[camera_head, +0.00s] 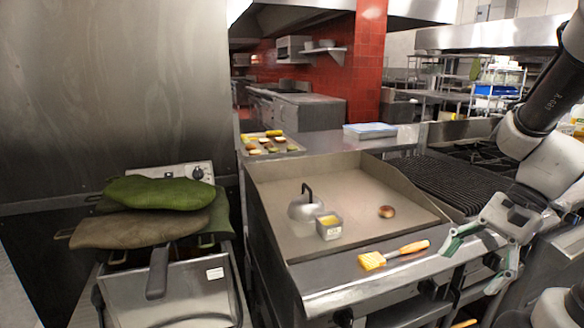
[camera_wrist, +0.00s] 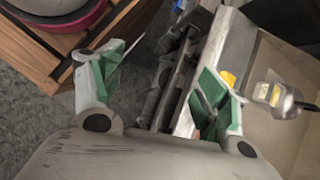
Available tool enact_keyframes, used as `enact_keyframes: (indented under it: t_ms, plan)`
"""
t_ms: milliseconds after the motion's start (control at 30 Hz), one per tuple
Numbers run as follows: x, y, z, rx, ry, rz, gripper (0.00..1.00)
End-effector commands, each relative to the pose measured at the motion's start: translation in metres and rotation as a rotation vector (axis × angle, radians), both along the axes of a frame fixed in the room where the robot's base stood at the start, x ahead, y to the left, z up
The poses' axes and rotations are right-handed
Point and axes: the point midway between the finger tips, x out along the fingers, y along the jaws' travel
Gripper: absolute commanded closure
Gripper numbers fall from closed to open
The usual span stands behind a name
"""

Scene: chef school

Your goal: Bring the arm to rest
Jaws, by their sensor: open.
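My gripper (camera_head: 474,262) is at the right of the head view, in front of the griddle's right front corner. Its fingers point down and to the left and are spread apart. In the wrist view my gripper (camera_wrist: 158,90) is open, with nothing between its green-and-white fingers. The floor and the front of the cooking station show beyond them. My arm comes down from the upper right of the head view.
A basting brush (camera_head: 392,255) lies on the front ledge of the griddle (camera_head: 345,187). A small container (camera_head: 329,226), a domed lid (camera_head: 305,208) and a bun (camera_head: 386,211) are on the griddle. A slatted wooden surface (camera_wrist: 60,55) is at left.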

Motion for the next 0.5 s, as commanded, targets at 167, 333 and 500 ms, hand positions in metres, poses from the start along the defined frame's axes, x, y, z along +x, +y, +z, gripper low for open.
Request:
enact_keyframes:
  t_ms: [167,333,500]
  plan:
    - [-0.016,-0.010,0.040,-0.261,-0.304,0.409,0.25]
    - [-0.022,-0.022,0.075,-0.478,-0.544,0.730,0.25]
    - [-0.024,-0.029,0.097,-0.609,-0.680,0.908,0.25]
